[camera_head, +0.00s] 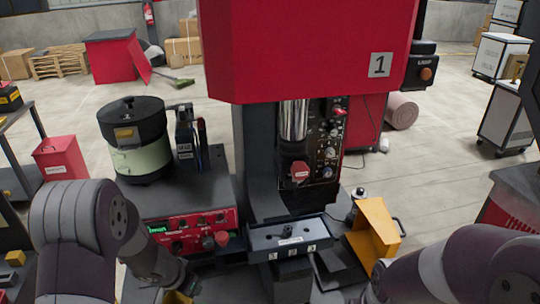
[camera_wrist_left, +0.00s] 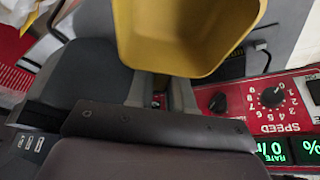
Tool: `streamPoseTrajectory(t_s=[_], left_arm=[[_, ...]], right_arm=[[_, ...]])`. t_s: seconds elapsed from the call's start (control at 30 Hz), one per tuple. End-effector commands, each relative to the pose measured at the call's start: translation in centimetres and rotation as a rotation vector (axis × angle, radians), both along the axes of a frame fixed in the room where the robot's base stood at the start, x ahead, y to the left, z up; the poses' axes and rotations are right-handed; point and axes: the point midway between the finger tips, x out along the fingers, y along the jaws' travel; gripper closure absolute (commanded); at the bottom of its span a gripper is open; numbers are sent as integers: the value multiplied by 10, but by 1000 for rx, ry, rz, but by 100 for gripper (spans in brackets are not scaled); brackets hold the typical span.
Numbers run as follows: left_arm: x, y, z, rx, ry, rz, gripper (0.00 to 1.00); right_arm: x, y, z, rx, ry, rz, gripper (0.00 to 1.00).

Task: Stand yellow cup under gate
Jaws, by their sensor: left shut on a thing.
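The yellow cup (camera_wrist_left: 185,40) fills the top of the left wrist view, held at the fingers of my left gripper (camera_wrist_left: 162,92). In the head view only a small yellow part of the cup (camera_head: 178,297) shows at the bottom edge, below my left wrist. My left gripper is shut on it, in front of the red control panel (camera_head: 188,233). I cannot tell which part is the gate.
A bowl feeder (camera_head: 138,140) stands on the bench at left. A grey block with numbered labels (camera_head: 290,238) sits below the red press (camera_head: 310,50). An orange-yellow angled sheet (camera_head: 375,232) stands right of the block. The panel's knobs and the press column are close obstacles.

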Motion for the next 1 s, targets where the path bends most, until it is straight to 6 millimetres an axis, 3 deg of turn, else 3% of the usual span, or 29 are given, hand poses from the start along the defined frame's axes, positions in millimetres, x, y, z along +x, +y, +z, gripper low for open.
streamPoseTrajectory(t_s=[0.27,0.67,1.0], left_arm=[[31,-12,-2,-1,0,445,100],[27,-10,-4,-2,-1,435,100],[5,-10,-32,-2,-3,435,100]], right_arm=[[0,0,0,0,0,0,57],[0,0,0,0,0,0,57],[0,0,0,0,0,0,57]])
